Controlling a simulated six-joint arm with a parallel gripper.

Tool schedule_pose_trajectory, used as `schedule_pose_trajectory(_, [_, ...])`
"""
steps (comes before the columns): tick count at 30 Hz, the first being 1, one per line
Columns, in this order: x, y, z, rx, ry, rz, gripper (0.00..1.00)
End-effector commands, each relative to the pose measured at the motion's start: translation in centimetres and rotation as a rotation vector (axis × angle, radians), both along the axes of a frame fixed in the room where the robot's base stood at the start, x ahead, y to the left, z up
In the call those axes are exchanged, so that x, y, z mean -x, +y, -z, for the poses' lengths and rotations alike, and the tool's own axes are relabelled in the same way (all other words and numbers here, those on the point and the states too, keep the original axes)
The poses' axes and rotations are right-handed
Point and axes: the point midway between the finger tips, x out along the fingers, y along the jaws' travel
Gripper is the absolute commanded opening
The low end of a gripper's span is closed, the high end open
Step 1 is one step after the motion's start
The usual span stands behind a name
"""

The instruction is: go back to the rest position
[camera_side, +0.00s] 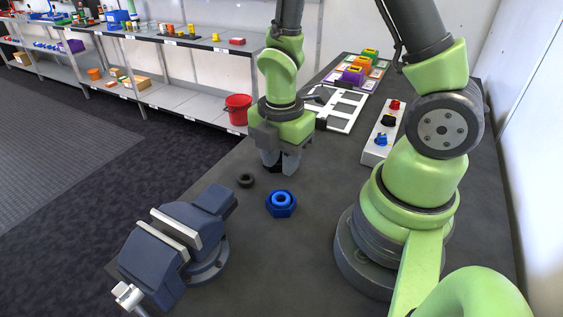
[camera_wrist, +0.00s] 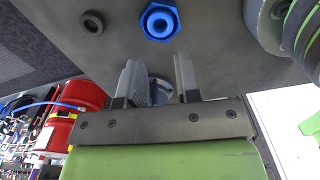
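My gripper (camera_side: 280,167) hangs fingers-down above the dark table, behind the blue hex fitting and the black ring in the side view. In the wrist view its two fingers (camera_wrist: 156,62) stand apart. A grey rounded shape shows between them near their roots; I cannot tell what it is, and I see nothing clearly gripped. The blue hex fitting (camera_side: 281,204), with a round blue piece in its middle, lies on the table; it also shows in the wrist view (camera_wrist: 160,20). The small black ring (camera_side: 246,181) lies to its left, also in the wrist view (camera_wrist: 92,22).
A blue-grey vise (camera_side: 175,250) stands at the table's front left. A box with red, black and blue knobs (camera_side: 383,135) stands right of my gripper. A white frame tray (camera_side: 343,110) and coloured bins (camera_side: 352,75) lie behind. A red bucket (camera_side: 237,110) sits on the shelf.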

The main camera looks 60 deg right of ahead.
Motion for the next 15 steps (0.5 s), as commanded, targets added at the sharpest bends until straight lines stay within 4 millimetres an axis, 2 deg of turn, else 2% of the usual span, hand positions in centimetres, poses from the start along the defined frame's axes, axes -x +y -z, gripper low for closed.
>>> schedule_pose_trajectory(1, [-0.1,0.0,-0.6,0.000,-0.005,-0.040,0.19])
schedule_pose_trajectory(3, [0.0,0.1,-1.0,-0.001,-0.003,-0.084,0.03])
schedule_pose_trajectory(4, [0.0,0.1,-1.1,-0.001,-0.003,-0.097,0.00])
schedule_pose_trajectory(8, [0.1,0.1,-0.4,-0.001,0.004,-0.115,0.00])
schedule_pose_trajectory(15, [0.1,0.1,2.7,-0.001,0.007,-0.113,0.00])
